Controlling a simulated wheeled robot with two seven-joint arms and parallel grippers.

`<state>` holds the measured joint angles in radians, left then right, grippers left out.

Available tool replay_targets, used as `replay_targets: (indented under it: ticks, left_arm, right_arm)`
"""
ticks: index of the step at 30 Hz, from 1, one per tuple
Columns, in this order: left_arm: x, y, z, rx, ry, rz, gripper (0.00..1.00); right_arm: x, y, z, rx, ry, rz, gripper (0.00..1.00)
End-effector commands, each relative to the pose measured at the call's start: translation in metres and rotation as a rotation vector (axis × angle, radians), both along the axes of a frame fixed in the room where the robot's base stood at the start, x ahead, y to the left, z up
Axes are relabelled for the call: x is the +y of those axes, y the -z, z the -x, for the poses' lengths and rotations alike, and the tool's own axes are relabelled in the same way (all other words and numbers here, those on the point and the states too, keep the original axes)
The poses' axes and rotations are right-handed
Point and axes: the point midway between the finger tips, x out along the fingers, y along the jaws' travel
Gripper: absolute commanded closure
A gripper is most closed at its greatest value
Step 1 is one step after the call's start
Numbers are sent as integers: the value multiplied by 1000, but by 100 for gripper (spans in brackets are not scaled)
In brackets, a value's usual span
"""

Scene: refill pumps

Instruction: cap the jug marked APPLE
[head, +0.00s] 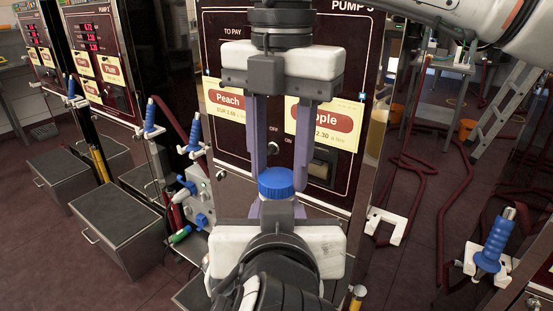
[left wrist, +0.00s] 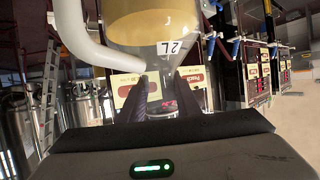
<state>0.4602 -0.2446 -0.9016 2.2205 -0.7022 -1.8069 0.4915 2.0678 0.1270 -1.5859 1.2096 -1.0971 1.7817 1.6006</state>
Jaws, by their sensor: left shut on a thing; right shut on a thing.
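The blue cap (head: 276,182) shows in the middle of the head view. My right gripper (head: 279,172) points down from above, its two long fingers shut on the cap's sides. My left gripper (head: 276,209) comes up from the bottom, directly below the cap. In the left wrist view a clear jug (left wrist: 130,20) with amber liquid, a white handle and a "2L" mark narrows between the fingers of my left gripper (left wrist: 163,95), shut on its neck. My left gripper hides the jug in the head view. Whether the cap touches the jug's mouth is hidden. No APPLE mark shows on the jug.
A pump panel (head: 340,60) with Peach and Apple labels stands just behind the grippers. More pumps and grey boxes (head: 118,210) are at left. A blue nozzle (head: 490,245) sits at right. Red hoses and a ladder (head: 507,108) stand behind it.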

Motion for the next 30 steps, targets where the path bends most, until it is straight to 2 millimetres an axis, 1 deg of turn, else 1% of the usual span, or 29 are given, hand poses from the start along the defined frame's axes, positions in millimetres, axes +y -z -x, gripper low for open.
replay_targets:
  ticks: [1, 6, 9, 11, 16, 17, 19, 20, 27, 30]
  left_arm:
    - [-3, -6, 2, -14, 9, 6, 100]
    - [-2, -6, 2, -14, 9, 6, 100]
    - [-2, -6, 2, -14, 9, 6, 100]
    - [-2, -6, 2, -14, 8, 7, 100]
    - [-2, -6, 1, -14, 8, 7, 100]
    - [-2, -6, 1, -14, 8, 7, 100]
    - [-2, -6, 1, -14, 7, 7, 100]
    - [-2, -6, 1, -14, 7, 7, 100]
    - [-1, -6, 0, -15, 4, 7, 100]
    - [-1, -6, 0, -15, 2, 7, 100]
  right_arm:
    - [-2, -2, -4, -14, 110, -1, 82]
    - [-4, -2, -3, -14, 487, 5, 82]
    - [-4, -2, -2, -12, 684, 9, 82]
    - [-4, -2, -1, -12, 778, 11, 82]
    - [-4, -2, -1, -10, 789, 10, 82]
    - [-4, -2, -1, -9, 789, 11, 57]
    - [-4, -2, 0, -9, 788, 12, 45]
    - [-4, -2, 0, -8, 787, 12, 43]
    - [-3, -1, 2, -5, 782, 16, 43]
    - [-3, -7, 1, -6, 782, 15, 43]
